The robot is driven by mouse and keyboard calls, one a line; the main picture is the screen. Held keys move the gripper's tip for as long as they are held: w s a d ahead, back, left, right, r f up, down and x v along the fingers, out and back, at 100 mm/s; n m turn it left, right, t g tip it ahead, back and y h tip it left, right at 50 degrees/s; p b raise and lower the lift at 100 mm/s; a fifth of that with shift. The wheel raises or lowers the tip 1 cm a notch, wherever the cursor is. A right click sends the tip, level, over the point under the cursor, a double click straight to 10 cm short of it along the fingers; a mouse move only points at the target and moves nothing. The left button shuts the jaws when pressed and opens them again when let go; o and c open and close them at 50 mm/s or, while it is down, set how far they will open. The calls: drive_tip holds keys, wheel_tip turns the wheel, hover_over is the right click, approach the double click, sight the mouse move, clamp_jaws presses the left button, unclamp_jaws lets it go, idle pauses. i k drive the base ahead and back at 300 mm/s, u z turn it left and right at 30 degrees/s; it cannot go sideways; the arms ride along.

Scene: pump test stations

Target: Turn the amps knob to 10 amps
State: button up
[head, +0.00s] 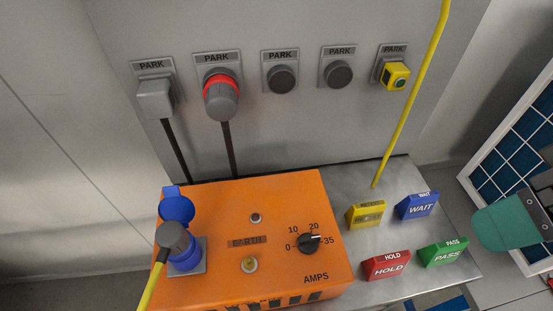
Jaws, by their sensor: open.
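The amps knob (308,243) is a small black knob on the top of the orange box (215,212). The marks 0, 10, 20 and 35 stand around it, with the word AMPS below. Its pale pointer line faces right, toward the 35 mark. A teal rounded pad on a dark bolted plate at the right edge appears to be part of my gripper (505,224). It is well right of the knob, apart from it, and no object shows in it. The rest of the gripper is out of the picture.
A blue plug with a yellow cable (180,248) sits at the box's left. Yellow, blue, red and green (444,252) label blocks stand right of the box. A yellow hanging cable (410,98) rises behind them. Several PARK sockets line the grey back panel (285,130).

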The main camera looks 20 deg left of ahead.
sight(308, 243)
drive_tip(key=u, duration=1.35)
